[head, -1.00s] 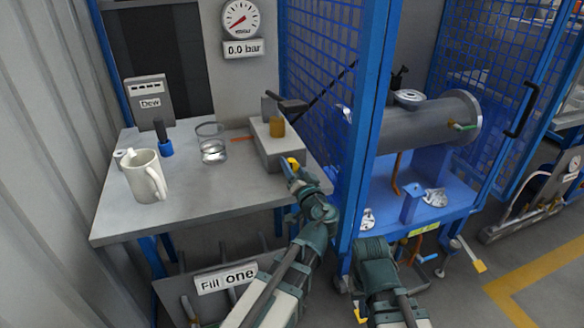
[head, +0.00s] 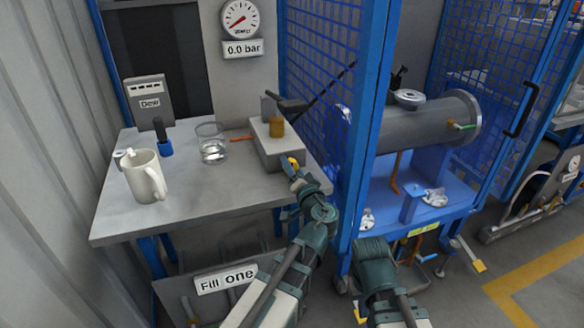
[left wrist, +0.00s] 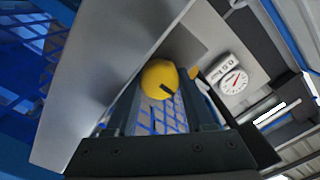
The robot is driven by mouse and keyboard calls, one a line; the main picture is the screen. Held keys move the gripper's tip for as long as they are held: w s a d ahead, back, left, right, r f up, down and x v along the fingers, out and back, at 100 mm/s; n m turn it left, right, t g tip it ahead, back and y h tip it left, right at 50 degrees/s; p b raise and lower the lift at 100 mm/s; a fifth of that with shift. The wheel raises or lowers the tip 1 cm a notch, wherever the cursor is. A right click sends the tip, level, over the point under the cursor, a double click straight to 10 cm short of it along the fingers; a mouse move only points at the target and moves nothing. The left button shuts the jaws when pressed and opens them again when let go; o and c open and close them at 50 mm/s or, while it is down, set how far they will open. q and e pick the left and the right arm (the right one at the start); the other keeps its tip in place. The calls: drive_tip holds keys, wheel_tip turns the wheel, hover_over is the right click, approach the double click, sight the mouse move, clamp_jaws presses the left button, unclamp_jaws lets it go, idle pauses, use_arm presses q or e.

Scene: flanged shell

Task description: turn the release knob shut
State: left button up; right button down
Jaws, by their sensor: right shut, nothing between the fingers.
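The release knob is a round yellow knob (head: 295,161) on the front of a grey block (head: 274,145) at the table's right edge. In the left wrist view the knob (left wrist: 158,79) shows a dark line on its face. My left gripper (head: 291,166) is at the knob, with one finger on each side of it. In the left wrist view both fingers appear to meet the knob's sides, so the gripper looks shut on it. My right arm is at the bottom centre of the head view, and its gripper cannot be made out.
A white mug (head: 144,176), a glass (head: 211,143) and a blue-based tool (head: 165,146) stand on the grey table (head: 200,198). A gauge (head: 240,18) above reads near zero. A blue mesh cage (head: 318,85) with a metal cylinder (head: 415,125) stands right of the table.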

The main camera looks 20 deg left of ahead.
use_arm(q)
drive_tip(key=o, duration=0.4)
drive_tip(key=shift+o, duration=0.2)
